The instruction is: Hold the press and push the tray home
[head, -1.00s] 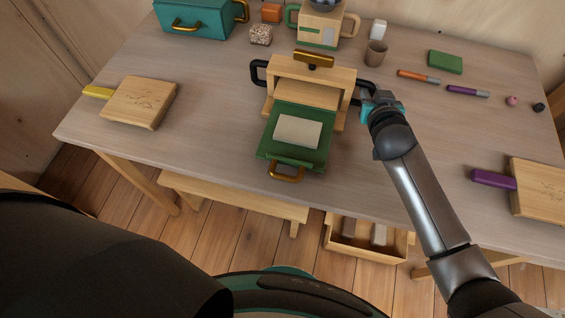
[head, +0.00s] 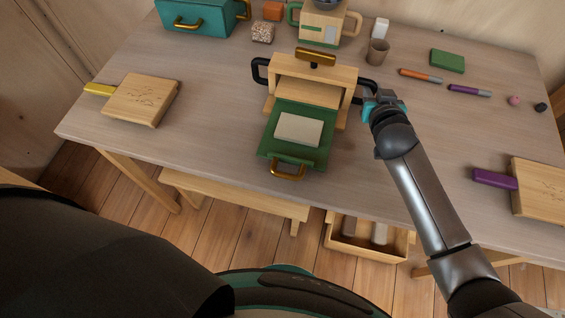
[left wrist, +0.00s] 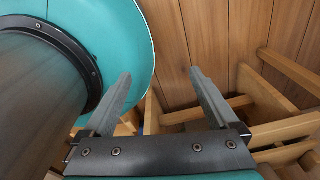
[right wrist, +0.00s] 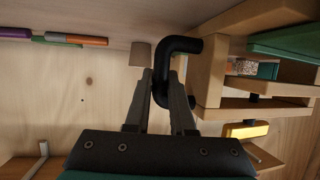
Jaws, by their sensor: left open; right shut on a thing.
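The wooden press (head: 315,73) stands mid-table with a brass bar (head: 316,57) on top and a black side handle at its left (head: 260,70). Its green tray (head: 275,143) sticks out of the front, carrying a pale slab (head: 298,129). A brass pull (head: 287,173) is on the tray's front. My right gripper (head: 371,101) is shut on the press's right black handle, which shows clearly in the right wrist view (right wrist: 182,45). My left gripper (left wrist: 160,78) is open and empty, seen only in the left wrist view above the floor and wooden bars.
A board with a yellow handle (head: 140,99) lies left, one with a purple handle (head: 540,187) right. A teal case (head: 195,16), a cream pot (head: 320,28) and a brown cup (head: 377,52) stand behind. Table is clear beside the tray. A wooden bin (head: 365,250) sits below.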

